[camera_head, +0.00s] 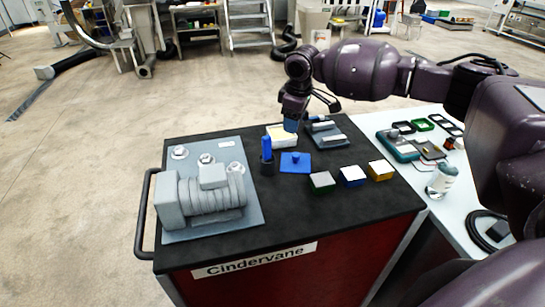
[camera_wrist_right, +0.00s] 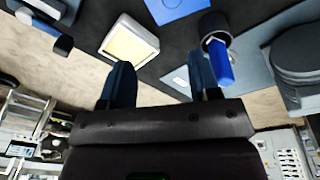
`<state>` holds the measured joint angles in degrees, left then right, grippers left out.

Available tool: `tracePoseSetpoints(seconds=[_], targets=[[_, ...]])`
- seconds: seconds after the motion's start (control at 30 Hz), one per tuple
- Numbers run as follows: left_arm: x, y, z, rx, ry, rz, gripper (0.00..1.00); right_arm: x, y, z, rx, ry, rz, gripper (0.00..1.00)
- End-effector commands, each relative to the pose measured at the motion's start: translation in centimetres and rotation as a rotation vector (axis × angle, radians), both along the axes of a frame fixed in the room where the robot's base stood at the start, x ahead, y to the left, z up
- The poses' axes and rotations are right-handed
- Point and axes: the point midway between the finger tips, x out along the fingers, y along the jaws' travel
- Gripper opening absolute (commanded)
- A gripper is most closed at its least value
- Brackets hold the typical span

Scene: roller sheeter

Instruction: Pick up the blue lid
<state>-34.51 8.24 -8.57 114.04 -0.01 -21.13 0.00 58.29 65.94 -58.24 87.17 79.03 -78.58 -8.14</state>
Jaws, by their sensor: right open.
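The blue lid (camera_head: 301,167) is a flat blue square with a small raised knob, lying on the black cart top in the head view. Part of it shows at the top edge of the right wrist view (camera_wrist_right: 178,9). My right gripper (camera_head: 291,124) is above the cart top, behind the lid in the head view, and apart from it. In the right wrist view its two blue fingers are spread with nothing between them (camera_wrist_right: 160,78). My left gripper is out of view.
A grey roller machine (camera_head: 205,195) occupies the left.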

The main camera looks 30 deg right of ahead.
Motion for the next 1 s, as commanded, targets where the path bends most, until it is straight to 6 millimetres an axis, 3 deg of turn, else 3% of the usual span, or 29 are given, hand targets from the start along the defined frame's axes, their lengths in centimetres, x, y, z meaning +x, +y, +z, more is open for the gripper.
tracePoseSetpoints(seconds=[0.13,0.33,1.0], targets=[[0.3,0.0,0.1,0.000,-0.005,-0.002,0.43,-1.8,0.0,-0.1,0.012,0.121,0.003,0.57],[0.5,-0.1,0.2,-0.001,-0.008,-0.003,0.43,-2.2,-0.2,-0.9,-0.002,0.146,0.015,0.57],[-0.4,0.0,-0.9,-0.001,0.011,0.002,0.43,-2.0,-0.5,-8.8,-0.003,0.142,0.015,0.57]])
